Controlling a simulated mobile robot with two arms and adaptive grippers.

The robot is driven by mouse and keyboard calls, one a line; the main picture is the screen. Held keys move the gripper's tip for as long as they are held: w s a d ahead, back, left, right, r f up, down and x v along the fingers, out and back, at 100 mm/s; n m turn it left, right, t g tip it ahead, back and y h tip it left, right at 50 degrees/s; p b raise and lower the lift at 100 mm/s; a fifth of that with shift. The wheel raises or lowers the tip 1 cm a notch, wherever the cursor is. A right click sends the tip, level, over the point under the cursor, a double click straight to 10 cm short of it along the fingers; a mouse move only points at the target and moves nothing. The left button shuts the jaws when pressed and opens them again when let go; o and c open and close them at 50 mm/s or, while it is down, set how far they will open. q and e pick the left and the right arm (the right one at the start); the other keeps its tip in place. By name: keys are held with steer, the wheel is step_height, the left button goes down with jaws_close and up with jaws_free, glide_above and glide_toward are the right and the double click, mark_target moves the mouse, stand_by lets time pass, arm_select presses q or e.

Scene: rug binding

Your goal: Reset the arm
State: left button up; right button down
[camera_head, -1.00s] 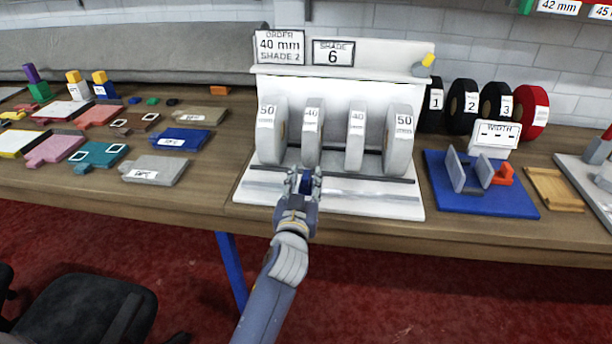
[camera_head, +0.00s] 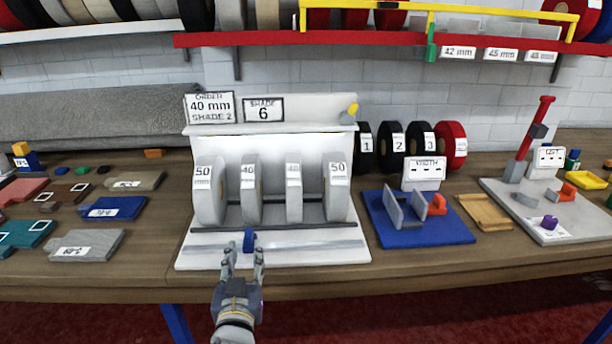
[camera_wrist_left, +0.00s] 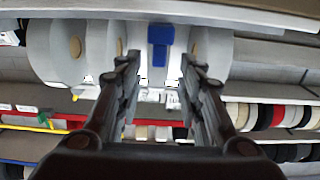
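My left gripper (camera_head: 243,268) is in front of the white roll stand (camera_head: 350,256), near the table's front edge. Its two fingers are apart with nothing between them. A small blue tab (camera_head: 249,241) sits at the stand's front rail, just beyond the fingertips. The wrist view shows the open fingers (camera_wrist_left: 158,65) and the blue tab (camera_wrist_left: 160,45) past them. The stand holds grey rolls labelled 50 (camera_head: 209,192), 40 (camera_head: 250,190), 40 (camera_head: 294,192) and 50 (camera_head: 338,188). My right gripper is not in view.
The order sign (camera_head: 210,107) reads 40 mm, shade 2; another sign (camera_head: 264,109) reads shade 6. A blue fixture board (camera_head: 450,236) and a wooden tray (camera_head: 487,222) stand to the right. Sample mats, including a grey one (camera_head: 85,245), lie left. A red shelf (camera_head: 270,39) hangs above.

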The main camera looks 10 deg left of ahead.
arm_select(q)
steer(key=s+a+f+m+g+h, duration=0.1)
steer(key=s+a+f+g+h, duration=0.1)
steer(key=s+f+g, duration=0.85)
steer(key=s+d+f+m+g+h, duration=0.15)
steer(key=s+f, duration=0.35)
steer(key=s, duration=0.5)
steer(key=s+d+f+m+g+h, duration=0.15)
steer(key=s+f, duration=0.35)
steer(key=s, duration=0.5)
step_height(320, 180, down, 25)
steer(key=s+m+g, duration=0.1)
steer(key=g, duration=0.1)
steer(key=s+a+f, duration=0.2)
steer(key=s+f, duration=1.4)
steer(key=s, duration=0.1)
steer(key=shift+f+g+y, duration=0.25)
steer(key=shift+g+y, duration=0.05)
steer(key=shift+g, duration=0.05)
steer(key=shift+s, duration=0.1)
